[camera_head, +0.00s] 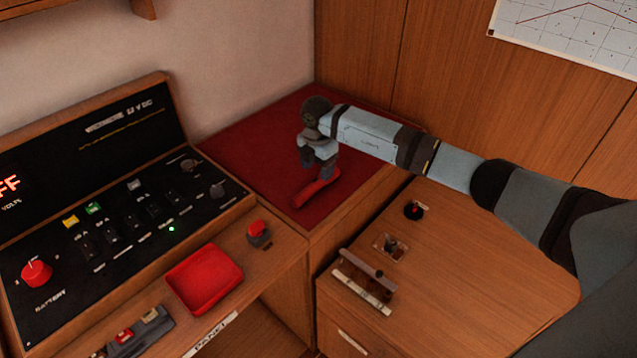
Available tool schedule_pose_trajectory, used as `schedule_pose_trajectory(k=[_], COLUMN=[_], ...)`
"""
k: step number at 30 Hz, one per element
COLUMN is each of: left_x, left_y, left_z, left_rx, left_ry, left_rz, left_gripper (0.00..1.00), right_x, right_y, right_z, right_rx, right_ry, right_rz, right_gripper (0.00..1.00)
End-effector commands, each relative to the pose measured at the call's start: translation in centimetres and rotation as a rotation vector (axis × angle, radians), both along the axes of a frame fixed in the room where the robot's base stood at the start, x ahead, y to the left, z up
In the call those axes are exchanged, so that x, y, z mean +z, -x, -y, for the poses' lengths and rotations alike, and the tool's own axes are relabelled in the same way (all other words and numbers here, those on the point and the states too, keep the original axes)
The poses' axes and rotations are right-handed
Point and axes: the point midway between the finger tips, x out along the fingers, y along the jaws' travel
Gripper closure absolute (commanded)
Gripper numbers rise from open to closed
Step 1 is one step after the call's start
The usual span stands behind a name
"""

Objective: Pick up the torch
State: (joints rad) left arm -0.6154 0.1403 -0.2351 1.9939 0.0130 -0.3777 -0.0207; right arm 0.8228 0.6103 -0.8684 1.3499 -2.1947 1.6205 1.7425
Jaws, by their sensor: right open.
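The torch (312,192) appears to be the red, elongated thing lying on the dark red mat (255,150) in the back corner. My right arm reaches in from the right, and its gripper (318,165) points down at the torch's far end. The gripper is open. The fingers partly hide that end, and I cannot tell whether they touch it or are around it. My left gripper is not in view.
A black switch panel (120,215) with a red knob (37,272) stands at left. A red tray (204,279) and a red button (258,232) are in front of it. The wooden counter (460,270) at right has small fittings and free room. Walls close the corner behind.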

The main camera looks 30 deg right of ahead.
Motion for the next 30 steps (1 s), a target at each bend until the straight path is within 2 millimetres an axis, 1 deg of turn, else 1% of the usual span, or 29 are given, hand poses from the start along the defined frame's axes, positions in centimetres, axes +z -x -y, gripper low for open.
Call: schedule_pose_trajectory(k=[5,9,11,13,18,19,20,21,26,27,30], left_x=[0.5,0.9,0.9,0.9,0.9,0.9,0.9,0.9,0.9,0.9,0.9], left_y=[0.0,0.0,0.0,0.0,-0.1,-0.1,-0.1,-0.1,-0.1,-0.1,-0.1], left_z=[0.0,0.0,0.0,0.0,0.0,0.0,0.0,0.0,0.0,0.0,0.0], left_rx=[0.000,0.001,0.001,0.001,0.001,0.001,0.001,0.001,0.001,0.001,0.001], left_ry=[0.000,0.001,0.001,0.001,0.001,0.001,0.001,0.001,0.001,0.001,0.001], left_rz=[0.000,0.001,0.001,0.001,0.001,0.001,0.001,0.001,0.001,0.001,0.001], left_gripper=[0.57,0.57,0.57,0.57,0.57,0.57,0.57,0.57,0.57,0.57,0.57], right_x=[-1.7,-4.0,-4.7,-5.1,-5.1,-5.1,-5.1,-5.1,-5.1,-5.1,-5.0], right_y=[0.4,0.5,0.5,0.5,0.5,0.5,0.5,0.5,0.5,0.5,0.4], right_z=[0.0,0.0,0.0,0.0,0.0,0.0,0.0,0.0,0.0,0.0,0.0], right_rx=[-0.001,0.000,0.000,0.000,0.001,0.001,0.001,0.001,0.001,0.001,0.001], right_ry=[-0.001,-0.001,-0.001,-0.002,-0.001,-0.001,-0.001,-0.001,-0.001,-0.001,-0.001], right_rz=[-0.003,-0.003,-0.003,-0.001,0.000,0.000,0.000,0.000,0.000,0.000,0.001], right_gripper=[0.40,0.40,0.40,0.40,0.40,0.42,0.49,0.58,0.95,0.98,0.98])
